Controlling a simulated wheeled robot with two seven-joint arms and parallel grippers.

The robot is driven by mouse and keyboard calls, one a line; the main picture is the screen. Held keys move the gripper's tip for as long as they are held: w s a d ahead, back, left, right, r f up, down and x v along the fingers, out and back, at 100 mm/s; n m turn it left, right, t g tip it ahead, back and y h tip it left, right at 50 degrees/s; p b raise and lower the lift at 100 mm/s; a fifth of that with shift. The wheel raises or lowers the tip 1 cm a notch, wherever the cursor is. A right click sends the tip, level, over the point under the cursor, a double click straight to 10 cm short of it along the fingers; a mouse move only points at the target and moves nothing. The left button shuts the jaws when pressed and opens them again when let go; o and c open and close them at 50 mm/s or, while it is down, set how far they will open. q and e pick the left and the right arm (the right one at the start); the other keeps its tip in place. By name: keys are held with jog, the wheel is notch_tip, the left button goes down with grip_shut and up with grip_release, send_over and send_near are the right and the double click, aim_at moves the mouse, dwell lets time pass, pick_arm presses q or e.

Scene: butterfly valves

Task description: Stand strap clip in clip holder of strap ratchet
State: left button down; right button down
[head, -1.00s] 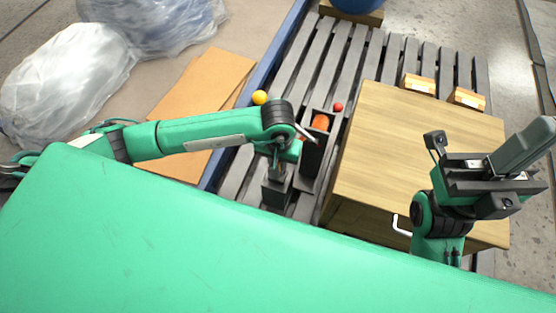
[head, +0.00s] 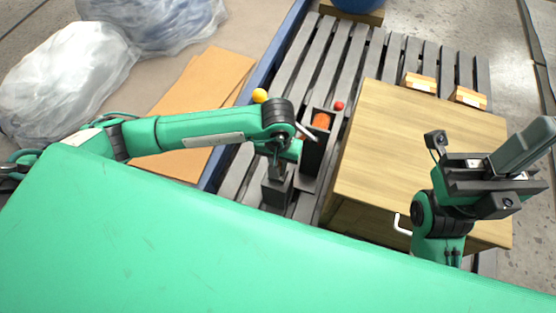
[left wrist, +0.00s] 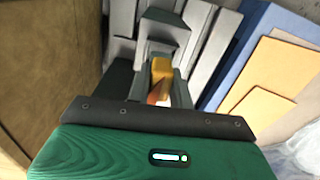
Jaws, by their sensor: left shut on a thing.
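My left gripper (head: 278,168) points down over the slatted grey platform, directly above a small dark grey box-shaped holder (head: 277,193). In the left wrist view it is shut on an orange-yellow piece (left wrist: 160,72), seemingly the strap clip; its lower end is partly hidden by my gripper body. The grey holder shows just beyond the piece in the left wrist view (left wrist: 165,28); I cannot tell whether they touch. A taller dark open box (head: 313,158) stands to the right, with an orange thing (head: 321,121) in it. My right gripper (head: 520,150) is raised over the wooden box; its finger gap is not clear.
A large wooden box (head: 420,150) with a white handle stands close on the right. A yellow ball (head: 260,96) and red ball (head: 338,106) lie near the tall box. Cardboard sheets (head: 205,90) and plastic bags (head: 65,80) lie left.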

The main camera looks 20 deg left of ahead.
dwell(0.5)
pick_arm(q)
jog(key=shift+f+b, duration=1.15)
jog(key=shift+b, duration=0.3)
dwell(1.1)
jog(key=c, duration=1.2)
grip_release()
jog(key=shift+o, duration=0.2)
